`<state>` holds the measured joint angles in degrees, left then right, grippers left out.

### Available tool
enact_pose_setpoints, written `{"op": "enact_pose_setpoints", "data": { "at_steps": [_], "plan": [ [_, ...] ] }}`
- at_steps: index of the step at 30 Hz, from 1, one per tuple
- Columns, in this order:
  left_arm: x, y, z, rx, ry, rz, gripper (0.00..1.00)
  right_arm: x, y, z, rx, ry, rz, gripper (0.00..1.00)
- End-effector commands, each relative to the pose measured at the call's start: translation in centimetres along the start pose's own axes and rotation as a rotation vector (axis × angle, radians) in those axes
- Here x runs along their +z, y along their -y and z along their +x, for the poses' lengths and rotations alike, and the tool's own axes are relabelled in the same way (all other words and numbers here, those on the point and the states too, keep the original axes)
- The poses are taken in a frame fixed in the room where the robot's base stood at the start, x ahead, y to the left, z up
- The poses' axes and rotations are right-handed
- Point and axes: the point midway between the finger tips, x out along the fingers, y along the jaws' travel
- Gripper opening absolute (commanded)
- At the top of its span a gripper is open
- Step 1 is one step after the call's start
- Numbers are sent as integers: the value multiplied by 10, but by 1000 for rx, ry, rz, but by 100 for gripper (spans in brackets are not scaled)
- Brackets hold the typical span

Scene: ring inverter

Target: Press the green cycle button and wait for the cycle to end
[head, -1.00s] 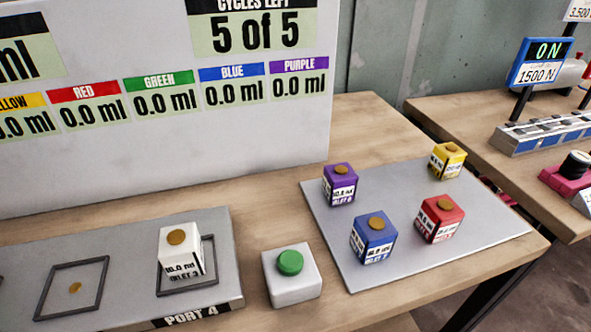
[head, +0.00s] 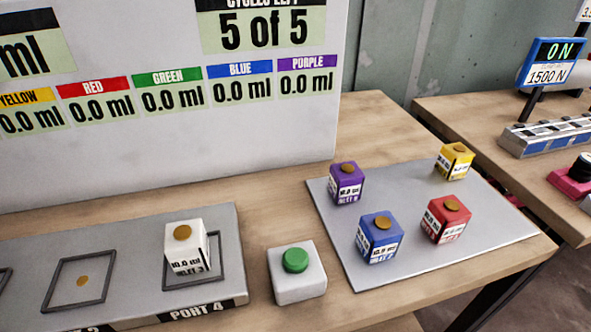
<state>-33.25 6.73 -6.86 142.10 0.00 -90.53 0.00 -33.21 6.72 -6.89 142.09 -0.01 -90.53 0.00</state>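The green cycle button (head: 295,260) sits on top of a white box (head: 299,288) on the wooden table, between the port plate and the grey mat. The button looks raised. The board (head: 150,150) behind reads "5 of 5" under cycles left, with 0.0 ml for yellow, red, green, blue and purple. Neither of my grippers shows in the head view.
A white cube (head: 186,262) stands in a square frame at port 4 on the grey port plate (head: 130,268). Purple (head: 346,190), blue (head: 379,245), red (head: 446,225) and yellow (head: 454,168) cubes stand on the grey mat (head: 415,265). A second table is at right.

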Motion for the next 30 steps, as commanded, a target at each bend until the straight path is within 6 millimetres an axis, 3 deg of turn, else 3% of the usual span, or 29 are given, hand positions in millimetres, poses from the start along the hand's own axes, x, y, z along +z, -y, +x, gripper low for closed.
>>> {"op": "enact_pose_setpoints", "data": {
  "at_steps": [1, 11, 30],
  "plan": [
    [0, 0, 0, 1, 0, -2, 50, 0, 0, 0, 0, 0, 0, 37],
    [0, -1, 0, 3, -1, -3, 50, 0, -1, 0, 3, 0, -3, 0],
    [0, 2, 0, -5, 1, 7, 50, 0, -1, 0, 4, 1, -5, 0]
  ]
}}
